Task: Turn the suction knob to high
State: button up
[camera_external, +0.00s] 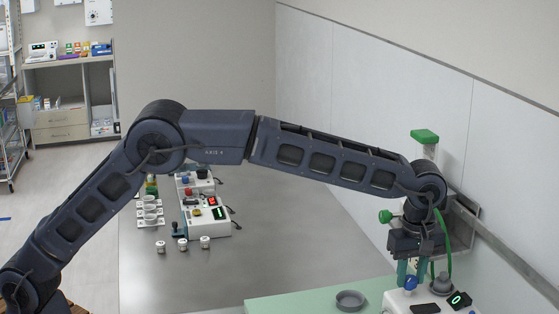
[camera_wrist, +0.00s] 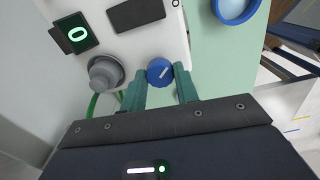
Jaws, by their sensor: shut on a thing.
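The suction unit (camera_external: 399,298) is a white box at the lower right of the external view, and its panel (camera_wrist: 147,45) fills the top left of the wrist view. Its blue knob (camera_wrist: 159,72) has a white pointer line, tilted toward the upper right. The knob also shows in the external view (camera_external: 410,283). My gripper (camera_wrist: 160,84) has green fingers, one on each side of the knob, and is shut on it. A display (camera_wrist: 76,34) on the panel reads a green 0. Any scale marks around the knob are hidden or too small to read.
A grey round fitting (camera_wrist: 105,73) with a green hose sits beside the knob. A round dish (camera_external: 350,300) stands on the pale green surface (camera_external: 290,305). A wall rail (camera_external: 510,260) runs behind my wrist. Other devices (camera_external: 207,215) and small jars stand on the grey table.

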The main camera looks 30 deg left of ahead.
aim_at(411, 279)
jog(key=n, duration=0.4)
jog(key=shift+r+n, duration=0.1)
jog(key=shift+n, duration=0.2)
jog(key=n, duration=0.4)
jog(key=shift+n, duration=0.3)
jog(key=o, duration=1)
jog(key=shift+r, duration=5.35)
